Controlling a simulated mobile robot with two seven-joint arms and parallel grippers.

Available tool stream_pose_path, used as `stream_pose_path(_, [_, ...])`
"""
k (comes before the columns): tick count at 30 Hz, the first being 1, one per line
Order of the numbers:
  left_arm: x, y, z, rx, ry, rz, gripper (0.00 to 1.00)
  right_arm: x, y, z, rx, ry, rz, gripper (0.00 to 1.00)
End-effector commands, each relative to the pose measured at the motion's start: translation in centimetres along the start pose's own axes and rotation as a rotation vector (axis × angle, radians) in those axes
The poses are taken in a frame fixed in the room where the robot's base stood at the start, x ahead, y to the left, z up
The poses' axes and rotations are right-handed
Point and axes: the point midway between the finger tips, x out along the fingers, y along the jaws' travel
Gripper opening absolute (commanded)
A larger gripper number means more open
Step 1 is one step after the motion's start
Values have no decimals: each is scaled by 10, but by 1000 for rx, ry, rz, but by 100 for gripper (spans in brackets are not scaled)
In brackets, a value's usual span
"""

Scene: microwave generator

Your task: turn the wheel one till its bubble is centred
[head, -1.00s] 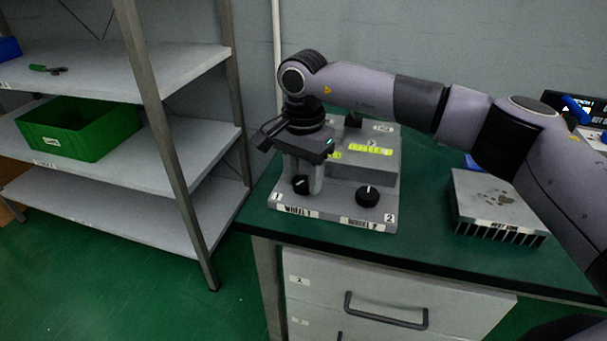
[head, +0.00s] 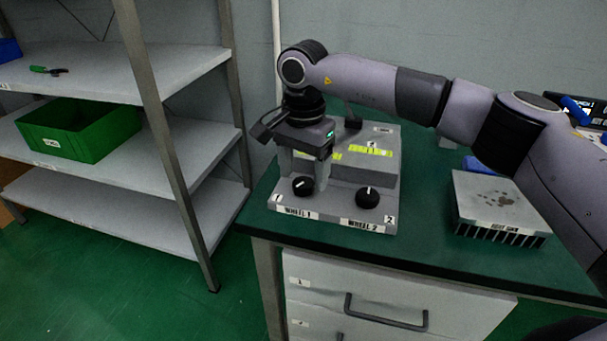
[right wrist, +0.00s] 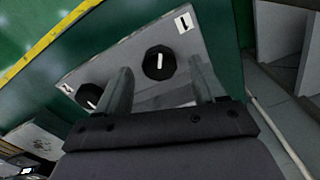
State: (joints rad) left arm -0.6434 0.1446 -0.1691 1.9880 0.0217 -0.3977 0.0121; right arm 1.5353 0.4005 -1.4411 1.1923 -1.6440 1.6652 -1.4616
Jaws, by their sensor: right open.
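Wheel one is a black knob with a white mark (head: 303,186) at the front left of the grey device (head: 340,204), above the label "WHEEL 1". It also shows in the right wrist view (right wrist: 159,63). My right gripper (head: 304,170) is open above and behind this knob, its fingers spread to either side and holding nothing. Wheel two (head: 367,197) is a similar knob to the right. A yellow-green bubble vial (head: 370,151) lies on the raised back part. Another vial (head: 333,156) is partly hidden by my gripper; its bubble cannot be made out. My left gripper is out of view.
The device stands on a green bench top (head: 420,235), near its left end. A finned heat sink (head: 499,205) stands to the right. Drawers (head: 385,295) are below. A shelf unit with a green bin (head: 80,132) stands to the left.

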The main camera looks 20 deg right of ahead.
Motion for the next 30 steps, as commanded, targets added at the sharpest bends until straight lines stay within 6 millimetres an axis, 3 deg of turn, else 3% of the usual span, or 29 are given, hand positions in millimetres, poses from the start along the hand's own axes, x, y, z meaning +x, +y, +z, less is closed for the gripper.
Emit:
stream_pose_path(6, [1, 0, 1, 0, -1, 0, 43, -38, -1, 0, 0, 1, -4, 69])
stream_pose_path(12, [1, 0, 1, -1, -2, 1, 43, -56, 0, 0, 0, 1, -2, 69])
stream_pose_path(30, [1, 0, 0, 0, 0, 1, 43, -57, 0, 0, 0, 1, -2, 69])
